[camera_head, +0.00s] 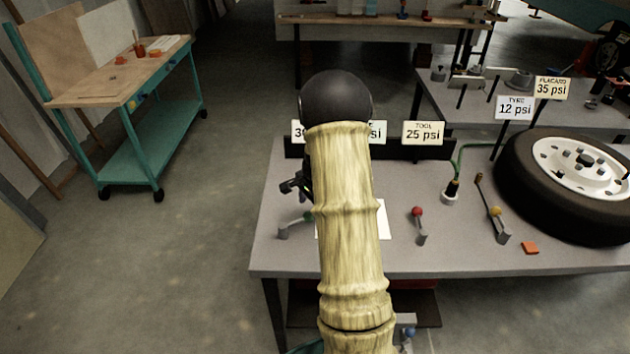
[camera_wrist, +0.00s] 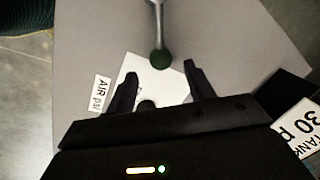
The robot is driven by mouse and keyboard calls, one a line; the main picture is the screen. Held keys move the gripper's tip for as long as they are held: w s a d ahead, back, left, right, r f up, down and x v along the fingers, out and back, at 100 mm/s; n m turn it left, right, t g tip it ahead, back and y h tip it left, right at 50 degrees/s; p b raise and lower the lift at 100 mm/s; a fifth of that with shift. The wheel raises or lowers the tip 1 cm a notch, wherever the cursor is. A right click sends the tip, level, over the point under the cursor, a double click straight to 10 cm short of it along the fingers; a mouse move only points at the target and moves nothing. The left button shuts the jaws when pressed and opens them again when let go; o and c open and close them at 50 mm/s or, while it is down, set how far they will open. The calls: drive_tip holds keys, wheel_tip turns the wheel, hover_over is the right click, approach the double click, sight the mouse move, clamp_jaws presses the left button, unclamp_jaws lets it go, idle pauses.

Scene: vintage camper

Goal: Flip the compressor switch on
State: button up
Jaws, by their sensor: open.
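A lever with a dark green ball knob (camera_head: 308,217) stands at the left end of the grey bench, just left of my arm. No label naming the compressor switch is readable. In the wrist view the green knob (camera_wrist: 160,59) lies at the end of a grey stem, between and just beyond my fingertips. My gripper (camera_wrist: 159,66) is open, with a dark finger on each side and nothing held. In the head view my gripper (camera_head: 295,186) is mostly hidden by my arm; only a dark part shows above and behind the lever. Contact with the knob cannot be told.
The bench (camera_head: 270,245) also bears a red-knobbed lever (camera_head: 418,225), a yellow-knobbed lever (camera_head: 497,225), a white sheet (camera_head: 384,220), an orange piece (camera_head: 530,248) and a tyre (camera_head: 520,190). Signs, including a 25 psi sign (camera_head: 423,133), line the back. A teal cart (camera_head: 150,150) stands left; floor between is clear.

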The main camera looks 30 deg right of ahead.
wheel_tip(320, 180, up, 12)
drive_tip(key=s, duration=0.2)
drive_tip(key=shift+s, duration=0.15)
drive_tip(key=shift+d, duration=0.1)
drive_tip(key=s+a+r+n+p, duration=0.1)
drive_tip(key=s+a+n, duration=0.7)
drive_tip(key=a, duration=0.3)
drive_tip(key=s+a+r+n+p, duration=0.1)
drive_tip(key=s+a+n+p, duration=0.1)
drive_tip(key=s+a+n, duration=0.6)
drive_tip(key=a, duration=0.3)
drive_tip(key=shift+r+n, duration=0.4)
